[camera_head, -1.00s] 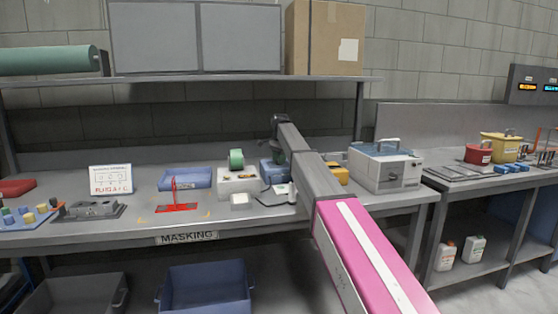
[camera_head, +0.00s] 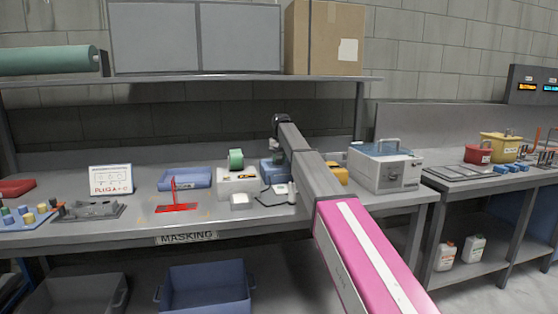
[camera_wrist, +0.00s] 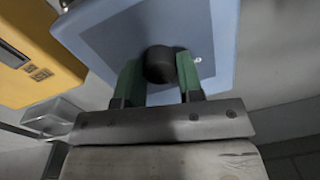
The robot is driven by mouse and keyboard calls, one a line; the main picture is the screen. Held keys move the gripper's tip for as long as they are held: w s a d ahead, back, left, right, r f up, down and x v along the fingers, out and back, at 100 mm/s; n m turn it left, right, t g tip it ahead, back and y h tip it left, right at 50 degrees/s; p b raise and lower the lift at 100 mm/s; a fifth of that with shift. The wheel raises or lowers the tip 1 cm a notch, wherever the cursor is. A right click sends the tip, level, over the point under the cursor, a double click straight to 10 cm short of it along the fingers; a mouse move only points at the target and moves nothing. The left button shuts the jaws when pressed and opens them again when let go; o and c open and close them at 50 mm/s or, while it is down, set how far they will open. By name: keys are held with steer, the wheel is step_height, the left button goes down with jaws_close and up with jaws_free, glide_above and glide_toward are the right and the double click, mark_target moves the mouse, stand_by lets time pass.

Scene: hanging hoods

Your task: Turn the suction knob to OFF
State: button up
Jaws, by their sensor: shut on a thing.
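The suction knob (camera_wrist: 158,65) is a short black cylinder on the top face of a blue box (camera_wrist: 218,30) in the wrist view. A small pale mark (camera_wrist: 198,60) sits on the face just right of the knob. My gripper (camera_wrist: 157,74) has its two green fingers on either side of the knob and is shut on it. The knob's pointer cannot be made out. In the head view the blue box (camera_head: 270,173) stands on the bench, partly behind my arm. My gripper and the knob cannot be made out there.
A yellow box (camera_wrist: 35,50) stands close left of the blue box in the wrist view, with a clear tray (camera_wrist: 50,117) below it. In the head view, a white box with a green roll (camera_head: 236,158) stands left, and a grey case (camera_head: 385,170) stands right.

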steer(key=n, duration=0.3)
steer(key=shift+w+n, duration=0.1)
steer(key=shift+n, duration=2.1)
steer(key=o, duration=0.9)
steer(key=shift+r, duration=0.1)
steer(key=r, duration=1)
steer(key=shift+w+d+r, duration=0.15)
steer(key=shift+d+r, duration=0.05)
steer(key=shift+r, duration=0.15)
